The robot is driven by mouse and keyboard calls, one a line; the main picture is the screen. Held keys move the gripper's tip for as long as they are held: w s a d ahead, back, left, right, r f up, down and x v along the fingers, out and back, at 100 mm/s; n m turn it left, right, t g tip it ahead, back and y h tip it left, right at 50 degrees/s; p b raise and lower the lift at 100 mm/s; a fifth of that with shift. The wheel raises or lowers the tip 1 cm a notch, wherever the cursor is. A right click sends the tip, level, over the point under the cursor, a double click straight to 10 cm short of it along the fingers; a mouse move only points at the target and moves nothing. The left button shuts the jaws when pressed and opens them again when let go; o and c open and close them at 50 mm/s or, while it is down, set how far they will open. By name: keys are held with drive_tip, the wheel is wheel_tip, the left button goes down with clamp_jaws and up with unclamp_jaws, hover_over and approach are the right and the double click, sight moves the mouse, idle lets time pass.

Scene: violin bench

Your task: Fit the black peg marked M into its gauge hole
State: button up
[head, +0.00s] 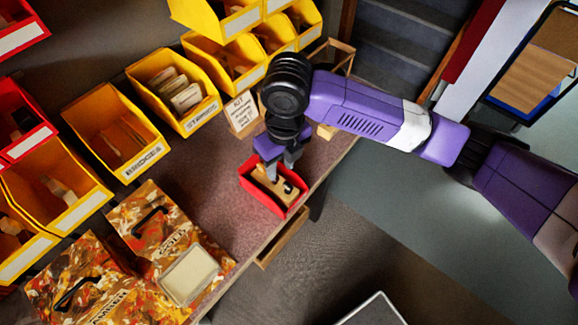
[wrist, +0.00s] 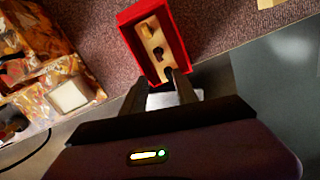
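A light wooden block (head: 266,183) lies inside a small red bin (head: 278,207) near the bench's front edge. In the wrist view the block (wrist: 153,38) shows dark round spots along its length inside the red bin (wrist: 126,32). I cannot tell whether each spot is a hole or a black peg. No letter M is readable. My gripper (head: 279,172) points down over the bin. In the wrist view the fingers of my gripper (wrist: 158,78) are apart, at the bin's near end, with a pale patch visible between them. I see nothing held.
Yellow bins (head: 185,95) line the back of the bench, with red bins (head: 22,120) at the left. Patterned cases (head: 140,225) and a cream block (head: 189,275) stand at front left. A card sign (head: 242,112) stands behind my gripper. Bare bench top (head: 205,170) lies left of the bin.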

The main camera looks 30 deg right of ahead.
sight(288, 184)
drive_tip(key=shift+s+d+n, duration=0.45)
drive_tip(key=shift+s+n, duration=0.15)
drive_tip(key=shift+n, duration=0.1)
drive_tip(key=shift+s+d+f+n+g+h, duration=0.15)
drive_tip(key=shift+n+g+h, duration=0.15)
drive_tip(key=shift+n, duration=0.2)
drive_tip(key=shift+f+p, duration=0.5)
drive_tip(key=shift+f, duration=3.3)
drive_tip(key=shift+c, duration=0.3)
drive_tip(key=c, duration=0.6)
clamp_jaws()
